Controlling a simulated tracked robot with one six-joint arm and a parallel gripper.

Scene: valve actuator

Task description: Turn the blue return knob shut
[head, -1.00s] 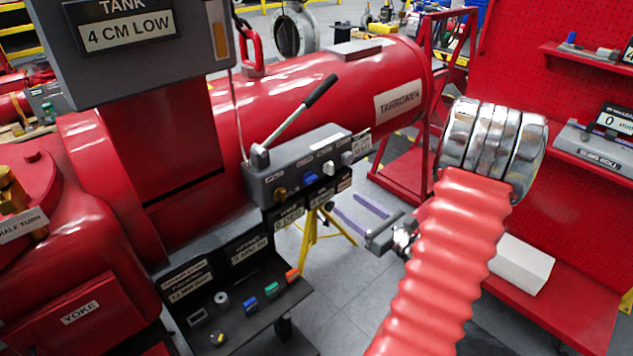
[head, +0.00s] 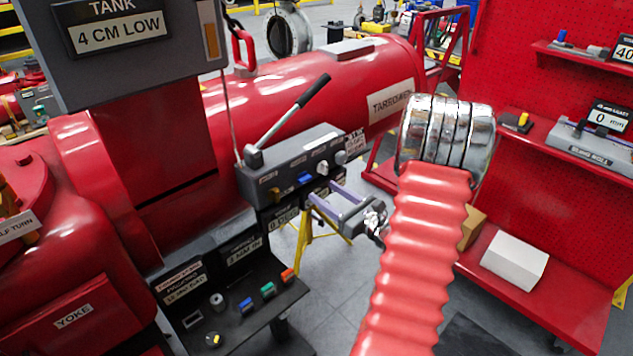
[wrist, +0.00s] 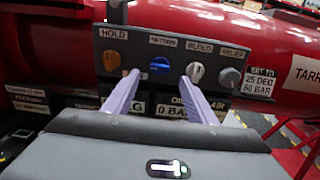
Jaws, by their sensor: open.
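The blue return knob (head: 305,178) sits on the front of a grey control box (head: 290,160), under a label reading RETURN. In the wrist view the blue knob (wrist: 160,66) shows in the gap between my fingers, slightly beyond their tips. My gripper (head: 322,192) is open, with two purple fingers pointing at the box face. In the wrist view my gripper (wrist: 160,78) has one finger left of the knob and one right, near the white bleed knob (wrist: 195,73). I see no finger touching the blue knob.
A lever with a black grip (head: 314,92) rises from the box. A lower shelf (head: 240,325) with coloured buttons stands below. A red cylinder (head: 360,75) lies behind.

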